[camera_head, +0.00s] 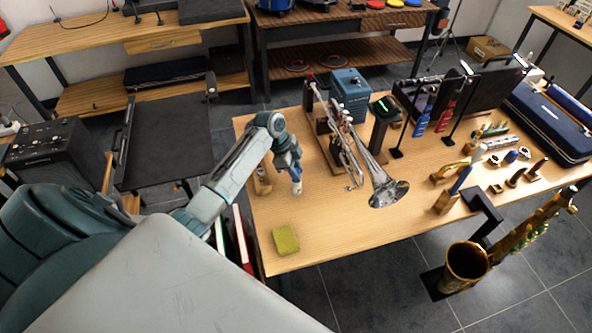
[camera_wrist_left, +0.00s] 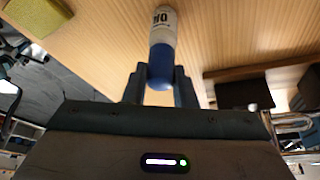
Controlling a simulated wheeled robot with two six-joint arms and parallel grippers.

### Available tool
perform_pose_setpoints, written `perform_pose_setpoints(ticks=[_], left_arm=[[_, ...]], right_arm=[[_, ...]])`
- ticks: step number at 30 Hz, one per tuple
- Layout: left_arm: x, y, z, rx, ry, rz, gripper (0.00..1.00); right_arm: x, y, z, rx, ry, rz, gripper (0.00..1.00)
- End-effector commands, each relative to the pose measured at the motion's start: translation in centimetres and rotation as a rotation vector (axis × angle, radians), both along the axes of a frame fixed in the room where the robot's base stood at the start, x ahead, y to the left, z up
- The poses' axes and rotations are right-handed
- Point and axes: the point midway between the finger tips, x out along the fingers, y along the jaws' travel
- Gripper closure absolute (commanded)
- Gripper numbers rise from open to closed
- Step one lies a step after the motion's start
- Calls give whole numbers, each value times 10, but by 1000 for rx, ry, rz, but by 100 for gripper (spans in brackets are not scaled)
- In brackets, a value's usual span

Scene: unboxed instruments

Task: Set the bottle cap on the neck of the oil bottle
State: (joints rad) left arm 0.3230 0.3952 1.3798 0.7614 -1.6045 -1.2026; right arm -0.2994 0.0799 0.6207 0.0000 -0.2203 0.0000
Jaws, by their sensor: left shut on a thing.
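My left gripper (camera_head: 292,172) points down over the left part of the wooden table. It is shut on the blue part of the oil bottle, whose blue end (camera_wrist_left: 162,72) sits between the fingers in the left wrist view. The bottle's white body (camera_wrist_left: 165,28) with dark lettering extends away from the fingers. In the head view only a small pale piece of the bottle (camera_head: 297,188) shows under the gripper. I cannot tell whether it touches the table. I cannot make out a separate bottle cap. My right gripper is not in view.
A yellow-green sponge-like block (camera_head: 286,239) lies near the table's front left edge. A small wooden piece (camera_head: 261,182) stands left of the gripper. A trumpet (camera_head: 386,188) on a stand is close on the right. The front middle of the table (camera_head: 325,225) is clear.

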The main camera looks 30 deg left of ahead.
Motion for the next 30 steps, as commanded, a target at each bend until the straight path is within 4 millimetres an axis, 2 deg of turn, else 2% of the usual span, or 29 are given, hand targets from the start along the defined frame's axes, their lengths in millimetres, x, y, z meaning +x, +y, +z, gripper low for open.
perform_pose_setpoints(ticks=[20,21,24,30], left_arm=[[0,0,-10,0,0,1,98],[0,0,-10,0,0,1,72],[0,0,-10,0,0,1,52],[0,0,-10,0,0,0,50]], right_arm=[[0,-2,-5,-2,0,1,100],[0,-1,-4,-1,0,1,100],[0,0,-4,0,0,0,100],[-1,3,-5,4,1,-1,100]])
